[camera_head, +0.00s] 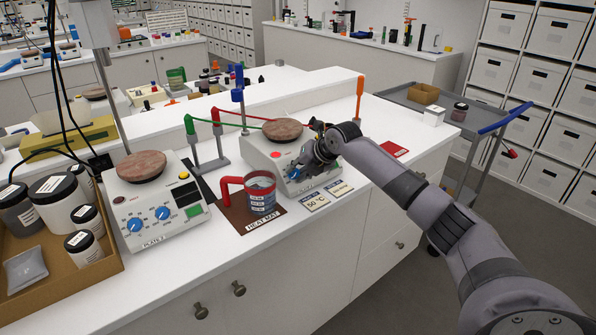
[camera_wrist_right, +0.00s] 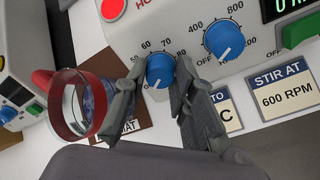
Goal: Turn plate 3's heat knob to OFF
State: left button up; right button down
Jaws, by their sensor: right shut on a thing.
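The hotplate (camera_head: 262,157) on the right has a brown round top, and its name label is hidden behind my arm. My right gripper (camera_head: 303,172) is at its front panel. In the wrist view my right gripper (camera_wrist_right: 160,82) is shut on the left blue knob (camera_wrist_right: 160,68), one finger on each side. The scale around this knob shows numbers such as 50, 60, 70 and 80. Its white pointer mark faces down and slightly left. The other blue knob (camera_wrist_right: 224,39), with a scale up to 800, is apart from the fingers. My left gripper is out of view.
A red-handled jug (camera_head: 260,192) stands on the brown heat mat (camera_head: 237,208), close left of my right gripper. Cards (camera_head: 316,203) lie in front of the hotplate. A second hotplate, plate 2 (camera_head: 120,190), and a jar tray (camera_head: 108,272) are on the left.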

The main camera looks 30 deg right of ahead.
jog(key=c, duration=1.7)
grip_release()
jog(key=shift+s+f, duration=0.1)
jog(key=shift+f, duration=0.15)
jog(key=o, duration=0.4)
jog(key=shift+r, duration=0.2)
jog(key=shift+c, duration=0.2)
jog(key=shift+r, duration=0.1)
jog(key=v, duration=1.1)
jog(key=shift+s+r, duration=0.25)
jog(key=shift+s, duration=0.05)
